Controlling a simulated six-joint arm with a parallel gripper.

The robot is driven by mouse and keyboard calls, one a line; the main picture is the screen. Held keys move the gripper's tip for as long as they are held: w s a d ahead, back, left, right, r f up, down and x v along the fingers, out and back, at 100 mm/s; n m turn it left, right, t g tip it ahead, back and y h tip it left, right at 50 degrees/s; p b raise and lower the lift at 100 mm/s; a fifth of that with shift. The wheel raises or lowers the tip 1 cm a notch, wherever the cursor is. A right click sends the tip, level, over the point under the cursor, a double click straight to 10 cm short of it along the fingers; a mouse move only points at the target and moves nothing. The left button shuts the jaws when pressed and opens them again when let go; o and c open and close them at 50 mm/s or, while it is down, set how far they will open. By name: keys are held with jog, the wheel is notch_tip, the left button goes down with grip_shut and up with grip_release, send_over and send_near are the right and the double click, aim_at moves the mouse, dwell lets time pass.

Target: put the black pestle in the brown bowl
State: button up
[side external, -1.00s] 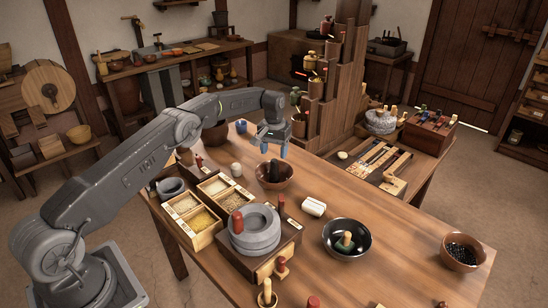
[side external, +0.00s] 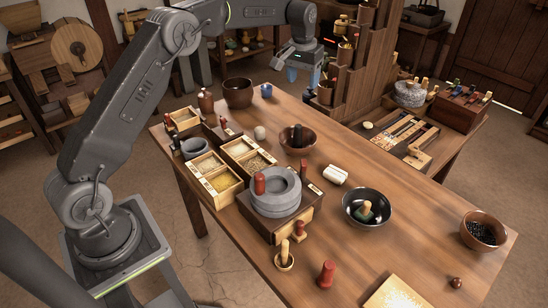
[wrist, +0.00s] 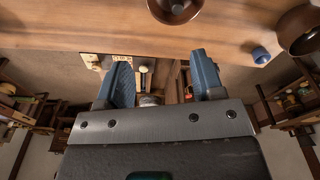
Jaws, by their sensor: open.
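The black pestle (side external: 297,134) stands in a brown bowl (side external: 298,148) near the middle of the table, its upper end above the rim. Part of a brown bowl (wrist: 190,17) with a dark round end in it shows at the top edge of the wrist view. My gripper (side external: 302,76) is up in the air beyond the bowl, apart from it and from the pestle. In the wrist view, the two blue fingers of my gripper (wrist: 163,78) are spread wide with nothing held between them. The lower end of the pestle is hidden in the bowl.
A black bowl (side external: 351,209) with a green pestle is nearer right. A stone quern (side external: 276,205) and grain boxes (side external: 222,183) stand left. Another brown bowl (side external: 238,82) and a small blue object (side external: 266,90) are at the far end. A stepped wooden stand (side external: 346,96) rises beside my gripper.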

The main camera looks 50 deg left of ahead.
jog(key=s+d+r+m+t, duration=0.1)
jog(key=s+d+r, duration=0.4)
jog(key=s, duration=0.4)
jog(key=s+d+r+m+t, duration=0.1)
jog(key=s+d+r, duration=0.2)
jog(key=s+r, duration=0.5)
jog(key=s+d+f+t, duration=0.1)
jog(key=s+d+f, duration=0.1)
jog(key=s, duration=0.8)
jog(key=s+d+f+m+t, duration=0.1)
jog(key=s+f, duration=0.3)
jog(key=s, duration=0.7)
jog(key=shift+s+d+m, duration=0.25)
jog(key=shift+d+m, duration=0.05)
jog(key=shift+d, duration=0.05)
